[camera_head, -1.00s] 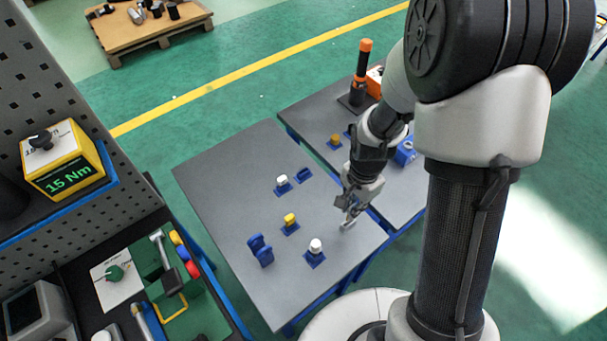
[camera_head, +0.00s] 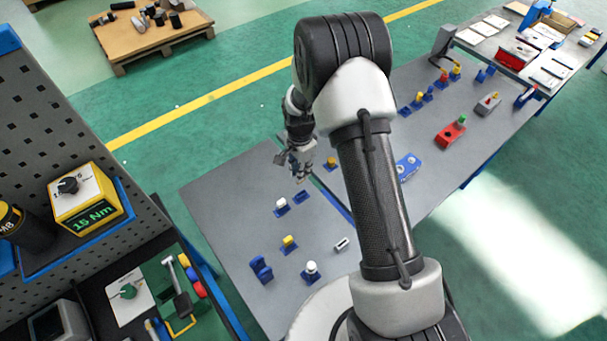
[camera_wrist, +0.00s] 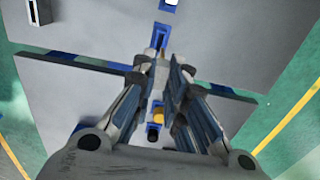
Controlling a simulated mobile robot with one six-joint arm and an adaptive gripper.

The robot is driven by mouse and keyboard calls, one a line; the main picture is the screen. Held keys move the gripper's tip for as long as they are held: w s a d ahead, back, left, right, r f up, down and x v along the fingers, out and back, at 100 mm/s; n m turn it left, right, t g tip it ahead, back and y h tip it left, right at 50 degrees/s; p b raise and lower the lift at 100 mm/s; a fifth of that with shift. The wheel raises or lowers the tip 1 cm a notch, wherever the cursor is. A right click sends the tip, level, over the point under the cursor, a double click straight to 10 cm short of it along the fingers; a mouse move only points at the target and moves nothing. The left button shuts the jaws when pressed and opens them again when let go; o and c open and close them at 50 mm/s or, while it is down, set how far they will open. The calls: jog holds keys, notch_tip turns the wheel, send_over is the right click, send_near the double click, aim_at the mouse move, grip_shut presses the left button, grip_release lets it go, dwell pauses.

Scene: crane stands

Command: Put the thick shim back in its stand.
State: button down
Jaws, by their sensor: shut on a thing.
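In the head view my gripper (camera_head: 297,174) hangs above the far end of the near grey table. In the wrist view its two fingers (camera_wrist: 160,62) are close together, shut on the thick shim, which is mostly hidden between them. A low blue stand (camera_head: 301,196) with no upright part in it sits on the table just below the gripper. In the wrist view this blue stand (camera_wrist: 161,29) lies just beyond the fingertips, apart from them, with a slot in its top.
A white-topped piece (camera_head: 281,204) stands beside the blue stand. A yellow-topped piece (camera_head: 289,241), a white-topped cylinder (camera_head: 311,268), blue uprights (camera_head: 261,268) and a grey slotted block (camera_head: 341,244) are nearer. Another yellow-topped piece (camera_head: 331,162) stands across the gap on the second table.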

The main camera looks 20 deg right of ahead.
jog(key=shift+f, duration=0.1)
dwell(0.4)
jog(key=b, duration=0.5)
send_near(302, 198)
jog(key=shift+w+f, duration=0.2)
jog(key=shift+w, duration=0.25)
jog(key=shift+f, duration=0.15)
jog(key=shift+f+b, duration=1.65)
jog(key=shift+f, duration=0.35)
jog(key=shift+f+b, duration=0.35)
jog(key=shift+b, duration=0.05)
dwell(1.2)
jog(key=shift+s, duration=0.15)
jog(key=c, duration=2)
grip_release()
jog(key=o, duration=0.4)
jog(key=shift+r, duration=0.15)
jog(key=shift+o, duration=0.4)
